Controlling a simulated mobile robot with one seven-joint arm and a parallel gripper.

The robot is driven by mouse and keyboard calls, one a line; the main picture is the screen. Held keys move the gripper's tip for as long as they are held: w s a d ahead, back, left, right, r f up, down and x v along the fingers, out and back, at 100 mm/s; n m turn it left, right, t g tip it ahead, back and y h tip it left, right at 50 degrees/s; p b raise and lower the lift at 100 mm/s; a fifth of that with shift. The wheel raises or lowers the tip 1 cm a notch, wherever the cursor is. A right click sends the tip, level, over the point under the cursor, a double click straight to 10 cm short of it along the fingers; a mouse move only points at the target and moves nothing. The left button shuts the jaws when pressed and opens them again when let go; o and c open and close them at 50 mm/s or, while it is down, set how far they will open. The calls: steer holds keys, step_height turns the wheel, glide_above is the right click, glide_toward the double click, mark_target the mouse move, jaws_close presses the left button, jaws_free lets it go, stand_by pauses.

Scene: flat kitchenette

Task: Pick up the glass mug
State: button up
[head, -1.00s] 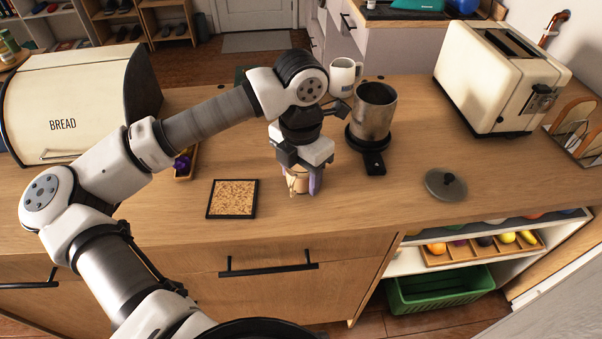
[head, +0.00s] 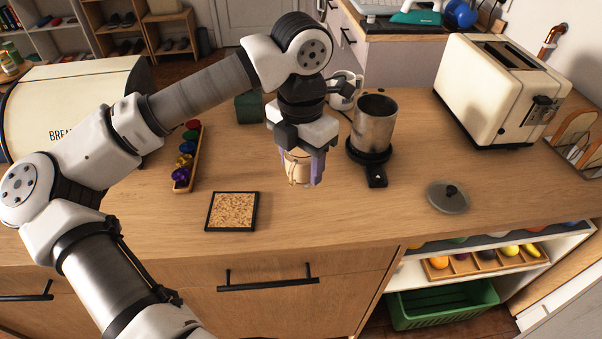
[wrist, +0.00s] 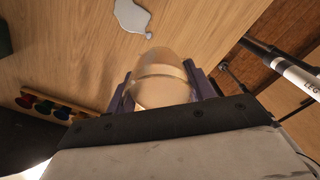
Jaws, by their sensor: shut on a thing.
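The glass mug (head: 298,168), see-through with a tan tint, is between the two purple-grey fingers of my gripper (head: 302,170). The gripper is shut on it and points down, holding it above the wooden counter to the right of the cork coaster. In the wrist view the mug (wrist: 160,85) sits between the fingers of my gripper (wrist: 163,92). The gripper body hides part of the mug, and I cannot make out its handle.
The cork coaster (head: 231,211) lies front left. A metal pot (head: 375,125) on a black base stands close right, a white mug (head: 345,84) behind. A lid (head: 448,197), toaster (head: 490,95), bread box (head: 70,105) and pod rack (head: 187,165) surround. A puddle-like patch (wrist: 132,16) shows on the wood.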

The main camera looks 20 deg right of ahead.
step_height(320, 180, up, 13)
steer(key=b, duration=0.1)
steer(key=shift+r, duration=0.2)
stand_by(0.6)
steer(key=shift+r, duration=0.1)
